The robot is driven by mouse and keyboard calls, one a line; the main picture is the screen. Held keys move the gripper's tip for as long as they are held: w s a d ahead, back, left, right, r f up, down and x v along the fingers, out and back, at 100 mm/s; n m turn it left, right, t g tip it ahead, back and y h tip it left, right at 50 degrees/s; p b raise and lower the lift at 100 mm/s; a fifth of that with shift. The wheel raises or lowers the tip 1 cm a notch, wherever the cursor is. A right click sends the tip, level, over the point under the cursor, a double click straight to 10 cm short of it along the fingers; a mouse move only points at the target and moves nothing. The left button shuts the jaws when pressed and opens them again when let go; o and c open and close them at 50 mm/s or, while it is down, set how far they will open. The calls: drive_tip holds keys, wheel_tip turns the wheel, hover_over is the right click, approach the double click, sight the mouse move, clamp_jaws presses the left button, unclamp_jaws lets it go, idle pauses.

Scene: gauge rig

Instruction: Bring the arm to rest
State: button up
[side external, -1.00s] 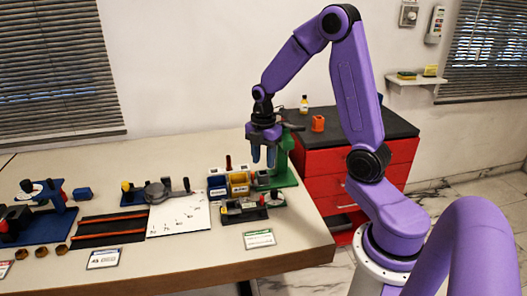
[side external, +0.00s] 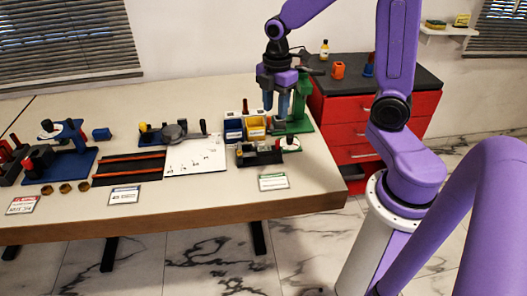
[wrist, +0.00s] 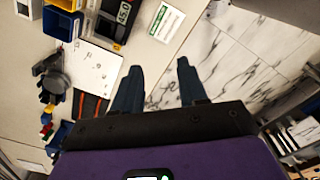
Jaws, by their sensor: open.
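My gripper (side external: 276,104) hangs fingers down from my purple arm, in front of the green stand (side external: 297,115) at the right end of the table in the side view. Its blue-grey fingers are apart, with nothing between them. In the wrist view my gripper (wrist: 159,66) also shows open and empty. Beyond its fingers lie the table edge and marble floor. I cannot tell its exact height above the table.
Yellow and blue bins (side external: 245,128), a small black device (side external: 260,153), a white board (side external: 196,154) and a blue-based rig (side external: 58,166) stand on the table. A red drawer cabinet (side external: 360,117) stands behind, carrying an orange holder (side external: 338,70). The table's front strip is mostly clear.

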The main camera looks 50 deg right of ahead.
drive_tip(key=s+a+r+m, duration=0.1)
drive_tip(key=s+a, duration=0.4)
drive_tip(key=s, duration=0.5)
drive_tip(key=s+a+r+m, duration=0.1)
drive_tip(key=s+a+m, duration=0.2)
drive_tip(key=s, duration=0.7)
drive_tip(key=shift+s+a+r, duration=0.15)
drive_tip(key=shift+a+r, duration=0.25)
drive_tip(key=shift+a, duration=0.45)
drive_tip(key=shift+o, duration=0.3)
